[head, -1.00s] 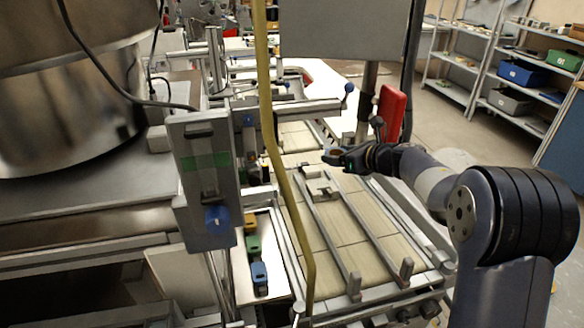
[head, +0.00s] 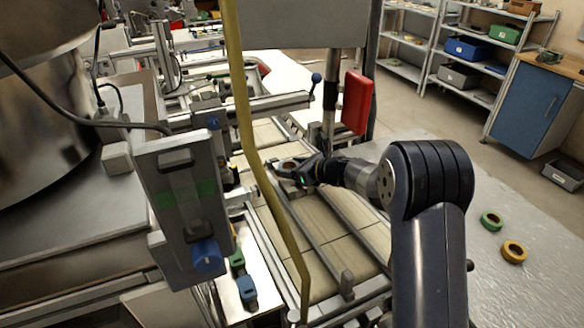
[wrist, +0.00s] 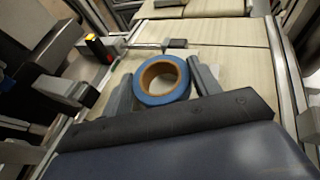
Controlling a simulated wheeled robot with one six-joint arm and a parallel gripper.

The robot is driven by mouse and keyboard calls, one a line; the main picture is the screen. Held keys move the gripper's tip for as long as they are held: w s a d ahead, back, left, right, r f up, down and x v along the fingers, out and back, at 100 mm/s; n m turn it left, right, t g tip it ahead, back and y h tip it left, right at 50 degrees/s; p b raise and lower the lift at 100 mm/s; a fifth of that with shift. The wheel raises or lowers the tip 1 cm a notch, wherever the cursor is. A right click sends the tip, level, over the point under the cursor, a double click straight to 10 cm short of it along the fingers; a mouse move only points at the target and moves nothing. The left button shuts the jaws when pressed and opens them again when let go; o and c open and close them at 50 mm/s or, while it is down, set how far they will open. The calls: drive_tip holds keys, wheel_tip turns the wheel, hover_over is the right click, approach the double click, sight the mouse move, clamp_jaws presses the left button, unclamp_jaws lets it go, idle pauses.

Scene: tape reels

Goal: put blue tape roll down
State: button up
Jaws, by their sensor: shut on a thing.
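The blue tape roll, a blue ring with a tan core, lies between my gripper's fingers in the wrist view (wrist: 160,98). My gripper (wrist: 162,86) is shut on it, one finger on each side. In the head view my gripper (head: 290,172) is over the tan slatted bed with metal rails, behind the yellow hose. The roll is small there, with its brownish core showing at the fingertips. Whether the roll touches the bed below is hard to tell.
A grey table at the right holds a green tape roll (head: 491,221) and a yellow tape roll (head: 514,252). A yellow hose (head: 246,120) hangs in front of the bed. A red panel (head: 358,103) stands behind my arm. Metal rails (head: 325,245) cross the bed.

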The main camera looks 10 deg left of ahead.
drive_tip(key=shift+s+d+f+b, duration=0.1)
drive_tip(key=shift+s+f+b, duration=0.05)
drive_tip(key=shift+f+b, duration=0.8)
drive_tip(key=o, duration=1)
drive_tip(key=shift+f, duration=0.15)
drive_tip(key=shift+c, duration=0.2)
drive_tip(key=shift+r+p, duration=0.8)
drive_tip(key=shift+p, duration=0.3)
drive_tip(key=b+v, duration=0.2)
drive_tip(key=v, duration=1)
drive_tip(key=shift+b, duration=0.3)
